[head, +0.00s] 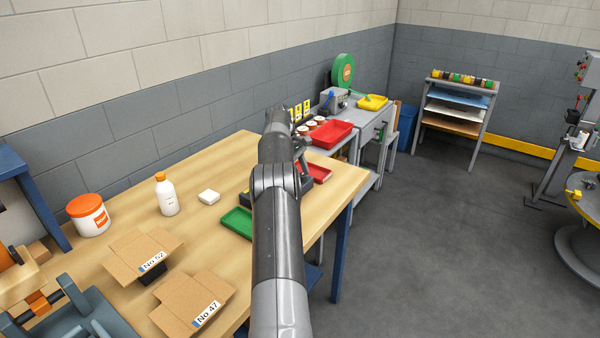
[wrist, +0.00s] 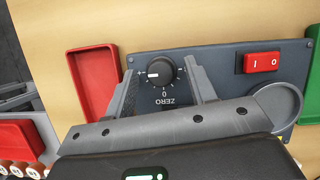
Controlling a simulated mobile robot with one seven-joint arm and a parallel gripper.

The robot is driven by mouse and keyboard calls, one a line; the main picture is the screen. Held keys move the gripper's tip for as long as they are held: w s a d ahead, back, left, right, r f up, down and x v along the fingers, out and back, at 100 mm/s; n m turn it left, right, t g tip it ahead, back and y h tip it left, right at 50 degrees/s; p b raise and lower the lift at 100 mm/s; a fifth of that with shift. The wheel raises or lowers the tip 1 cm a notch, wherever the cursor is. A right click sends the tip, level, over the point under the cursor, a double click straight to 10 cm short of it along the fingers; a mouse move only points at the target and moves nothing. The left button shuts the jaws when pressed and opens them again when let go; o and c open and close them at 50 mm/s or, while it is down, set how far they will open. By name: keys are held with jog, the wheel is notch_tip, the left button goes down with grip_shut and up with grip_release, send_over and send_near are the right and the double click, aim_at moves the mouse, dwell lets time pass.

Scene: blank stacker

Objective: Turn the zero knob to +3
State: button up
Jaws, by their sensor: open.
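The zero knob (wrist: 159,72) is a round black dial on a dark grey panel (wrist: 215,65). Its white pointer line points to the left in the wrist view. Tick marks surround it, and an upside-down "0" and "ZERO" label are printed below it; the finer scale marks are too small to read. My gripper (wrist: 164,76) is open, with one finger on each side of the knob. A gap shows on both sides, wider on the right. In the head view my arm hides the knob and most of the panel.
On the panel are a red rocker switch (wrist: 262,62) and a round grey dish (wrist: 272,105). A red tray (wrist: 93,70) lies left of the panel, a green tray (head: 237,222) on its other side. A white bottle (head: 166,194) and open cartons (head: 195,300) stand farther along the wooden bench.

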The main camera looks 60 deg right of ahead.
aim_at(301, 174)
notch_tip(301, 174, up, 4)
jog(key=shift+s+r, duration=0.15)
jog(key=shift+r, duration=0.05)
jog(key=s+d+r, duration=0.1)
jog(key=s+r, duration=0.5)
jog(key=s, duration=0.5)
jog(key=shift+s+r, duration=0.15)
jog(key=shift+r, duration=0.15)
